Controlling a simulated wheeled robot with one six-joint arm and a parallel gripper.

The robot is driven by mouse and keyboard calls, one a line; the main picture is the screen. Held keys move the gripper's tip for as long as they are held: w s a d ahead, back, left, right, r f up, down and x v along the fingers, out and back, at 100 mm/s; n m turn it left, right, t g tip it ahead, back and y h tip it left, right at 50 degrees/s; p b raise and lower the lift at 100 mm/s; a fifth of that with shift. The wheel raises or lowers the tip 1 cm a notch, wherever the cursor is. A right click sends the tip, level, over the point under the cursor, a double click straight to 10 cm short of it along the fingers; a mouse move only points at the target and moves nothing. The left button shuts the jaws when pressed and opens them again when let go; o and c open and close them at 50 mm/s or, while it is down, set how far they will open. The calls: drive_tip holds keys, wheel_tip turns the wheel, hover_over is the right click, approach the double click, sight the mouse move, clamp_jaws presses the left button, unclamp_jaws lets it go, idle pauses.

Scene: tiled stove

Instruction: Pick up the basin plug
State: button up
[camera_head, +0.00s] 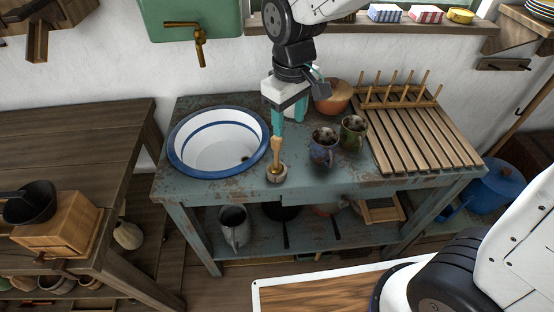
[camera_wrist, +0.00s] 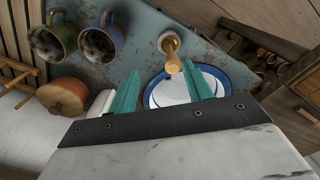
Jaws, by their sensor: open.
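The white enamel basin (camera_head: 196,128) with a blue rim sits on the left of the worn blue-grey table. A small dark spot (camera_head: 245,158) shows inside it at the right; I cannot tell whether this is the plug or a drain hole. A small round holder (camera_head: 277,175) with an upright wooden handle (camera_head: 276,150) stands right of the basin near the front edge; it also shows in the wrist view (camera_wrist: 171,50). My gripper (camera_head: 286,122) is open and empty, with teal fingers just above and behind the handle. In the wrist view the handle shows between and beyond the fingertips (camera_wrist: 162,72).
Two mugs, blue (camera_head: 323,146) and green (camera_head: 352,133), stand right of my gripper. A reddish-brown pot (camera_head: 334,97) is behind them. A slatted drying rack (camera_head: 420,135) fills the table's right side. A brass tap (camera_head: 187,40) hangs behind the basin.

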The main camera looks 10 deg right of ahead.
sight(277, 149)
drive_tip(key=shift+n, duration=0.4)
drive_tip(key=a+f, duration=0.1)
drive_tip(key=w+a+f, duration=0.1)
drive_tip(key=a+f, duration=0.1)
drive_tip(key=f, duration=0.7)
drive_tip(key=shift+s+d+f, duration=0.15)
drive_tip(key=shift+s+d, duration=0.05)
drive_tip(key=shift+s, duration=0.05)
drive_tip(key=c, duration=1)
